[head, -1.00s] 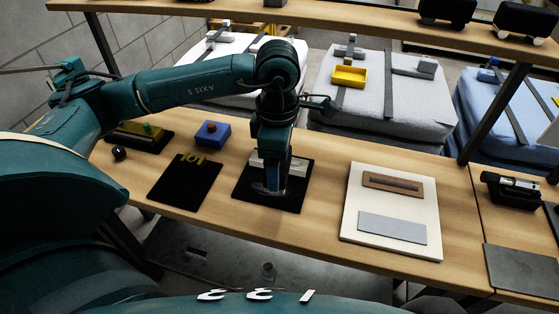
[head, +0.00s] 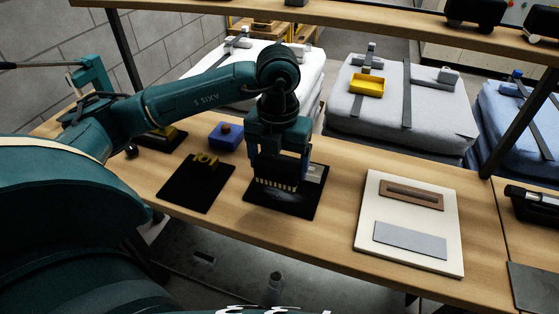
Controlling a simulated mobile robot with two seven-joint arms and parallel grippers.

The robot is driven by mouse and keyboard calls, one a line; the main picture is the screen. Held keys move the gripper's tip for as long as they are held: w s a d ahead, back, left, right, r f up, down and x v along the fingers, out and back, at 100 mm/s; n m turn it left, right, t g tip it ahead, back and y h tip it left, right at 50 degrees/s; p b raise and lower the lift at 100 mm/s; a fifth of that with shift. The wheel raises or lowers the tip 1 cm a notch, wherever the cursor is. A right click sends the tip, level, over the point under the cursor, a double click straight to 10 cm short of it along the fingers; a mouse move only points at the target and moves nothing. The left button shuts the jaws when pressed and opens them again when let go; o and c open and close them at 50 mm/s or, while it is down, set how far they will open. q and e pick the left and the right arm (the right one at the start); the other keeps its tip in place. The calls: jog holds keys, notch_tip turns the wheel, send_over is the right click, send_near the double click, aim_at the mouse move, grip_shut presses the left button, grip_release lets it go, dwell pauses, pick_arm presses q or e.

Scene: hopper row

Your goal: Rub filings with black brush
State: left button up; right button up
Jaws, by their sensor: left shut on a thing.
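My left gripper (head: 278,150) comes down over a black mat (head: 313,200) on the wooden table. It is shut on a dark brush (head: 270,172), whose pale yellow bristles point down. The bristles are at or just above the mat; I cannot tell if they touch it. A faint grey smear of filings (head: 283,199) shows on the mat just in front of the bristles. The gripper hides part of the mat and a pale block (head: 314,173) at its back edge. My right gripper is not in view.
To the right lies a white board (head: 365,232) with a brown plate and a grey plate. Bare table separates mat and board.

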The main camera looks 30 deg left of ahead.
pick_arm(q)
jog(key=shift+f+b, duration=0.65)
notch_tip(320, 180, down, 6)
jog(key=b, duration=0.5)
jog(key=shift+w, duration=0.35)
jog(key=shift+w+a+r+b, duration=0.1)
jog(key=shift+w+a+b, duration=0.15)
jog(key=shift+w, duration=0.75)
jog(key=shift+w+a+r+b, duration=0.15)
jog(key=shift+w+a, duration=0.15)
jog(key=shift+w, duration=0.7)
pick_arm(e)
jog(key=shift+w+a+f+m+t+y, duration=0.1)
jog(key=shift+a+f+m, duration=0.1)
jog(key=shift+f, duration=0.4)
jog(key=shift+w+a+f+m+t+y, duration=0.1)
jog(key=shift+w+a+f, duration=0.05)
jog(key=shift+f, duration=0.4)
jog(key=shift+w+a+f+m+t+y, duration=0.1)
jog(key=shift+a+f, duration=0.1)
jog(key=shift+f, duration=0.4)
pick_arm(q)
jog(key=shift+s+d, duration=0.15)
jog(key=shift+s, duration=0.45)
jog(key=shift+s+d, duration=0.15)
jog(key=shift+s, duration=0.45)
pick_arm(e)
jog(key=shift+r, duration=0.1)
